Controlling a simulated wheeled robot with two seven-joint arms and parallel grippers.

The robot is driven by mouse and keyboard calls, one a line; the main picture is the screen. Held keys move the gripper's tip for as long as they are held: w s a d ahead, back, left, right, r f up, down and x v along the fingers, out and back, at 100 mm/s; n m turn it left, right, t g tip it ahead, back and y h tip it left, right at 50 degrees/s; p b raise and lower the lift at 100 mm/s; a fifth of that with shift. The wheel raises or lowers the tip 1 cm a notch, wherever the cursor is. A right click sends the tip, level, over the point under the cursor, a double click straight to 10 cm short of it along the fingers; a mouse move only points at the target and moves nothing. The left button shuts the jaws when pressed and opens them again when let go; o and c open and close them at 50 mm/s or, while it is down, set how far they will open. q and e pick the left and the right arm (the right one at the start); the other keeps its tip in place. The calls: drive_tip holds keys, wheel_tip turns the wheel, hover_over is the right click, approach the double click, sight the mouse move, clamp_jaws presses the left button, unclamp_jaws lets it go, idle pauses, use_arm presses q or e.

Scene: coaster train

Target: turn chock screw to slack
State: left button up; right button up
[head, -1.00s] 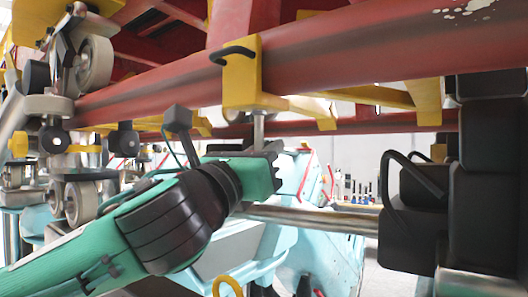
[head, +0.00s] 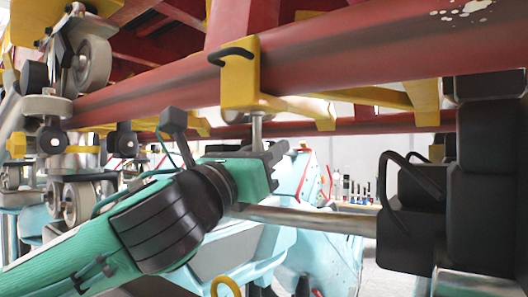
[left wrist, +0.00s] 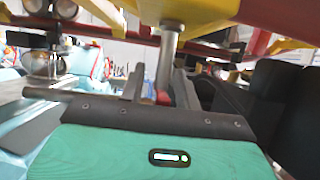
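The yellow chock clamp (head: 240,80) with a black handle hangs on the red rail. Its grey metal screw (head: 257,132) points straight down from the clamp's underside. My left gripper (head: 274,158) is at the screw's lower end, under the clamp. In the left wrist view the screw (left wrist: 167,60) stands upright between the two dark fingers of the left gripper (left wrist: 160,88). The fingers are apart, and a gap shows between the left finger and the screw. The screw's lower end is partly hidden by the gripper. My right gripper is out of view.
The red rail (head: 400,50) runs close above my left gripper. A metal bar (head: 310,218) passes just below it to black blocks (head: 415,215) at the right. Grey wheels (head: 88,62) sit at the left. A yellow ring (head: 226,287) shows at the bottom.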

use_arm(q)
drive_tip(key=shift+s+a+f, duration=0.2)
drive_tip(key=shift+s, duration=0.05)
drive_tip(key=b+v, duration=0.6)
drive_tip(key=v, duration=0.7)
drive_tip(key=shift+r, duration=0.1)
